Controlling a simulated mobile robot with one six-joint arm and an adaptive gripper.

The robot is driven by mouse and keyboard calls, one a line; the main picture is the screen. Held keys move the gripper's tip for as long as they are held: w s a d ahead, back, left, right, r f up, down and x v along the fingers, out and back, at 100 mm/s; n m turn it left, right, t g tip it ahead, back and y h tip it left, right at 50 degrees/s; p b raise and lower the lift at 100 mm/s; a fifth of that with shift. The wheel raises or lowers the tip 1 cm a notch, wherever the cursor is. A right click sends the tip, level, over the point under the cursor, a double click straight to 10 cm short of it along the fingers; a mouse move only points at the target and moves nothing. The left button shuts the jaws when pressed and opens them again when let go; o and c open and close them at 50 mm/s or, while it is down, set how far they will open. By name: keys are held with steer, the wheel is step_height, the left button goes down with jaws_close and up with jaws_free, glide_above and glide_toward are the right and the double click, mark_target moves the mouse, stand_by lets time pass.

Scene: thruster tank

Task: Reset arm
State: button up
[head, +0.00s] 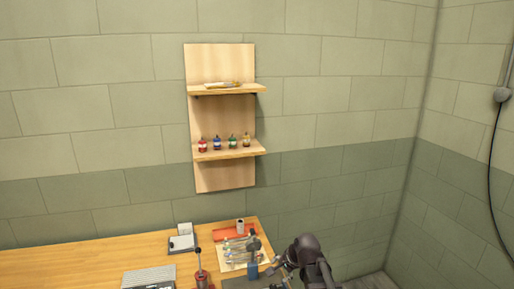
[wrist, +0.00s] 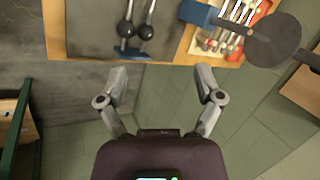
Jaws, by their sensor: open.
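My arm shows at the lower right of the head view, folded beside the right end of the wooden workbench (head: 70,268). My gripper (wrist: 161,80) is in the wrist view with its two fingers spread wide apart and nothing between them. It hangs over the bench's edge (wrist: 165,60), with the floor below. In the head view its fingertips are small and hard to make out near the bench's right end.
A dark mat (wrist: 85,30) with two black-knobbed tools lies near the bench edge. A blue-based stand with a round dark disc (wrist: 272,38) is close on the right. A wall shelf (head: 222,125) holds several small bottles. A red-based lever tool (head: 200,272) stands on the bench.

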steer(key=s+d+f+n+g+h+b, duration=0.2)
steer(key=s+d+f+n+b, duration=0.2)
steer(key=s+f, duration=0.3)
steer(key=s+d+f+n+g+h+b, duration=0.2)
steer(key=s+d+f+n+b, duration=0.3)
steer(key=s+f+n+b, duration=0.1)
steer(key=shift+s+f, duration=0.55)
steer(key=shift+s, duration=0.25)
steer(key=shift+d, duration=0.1)
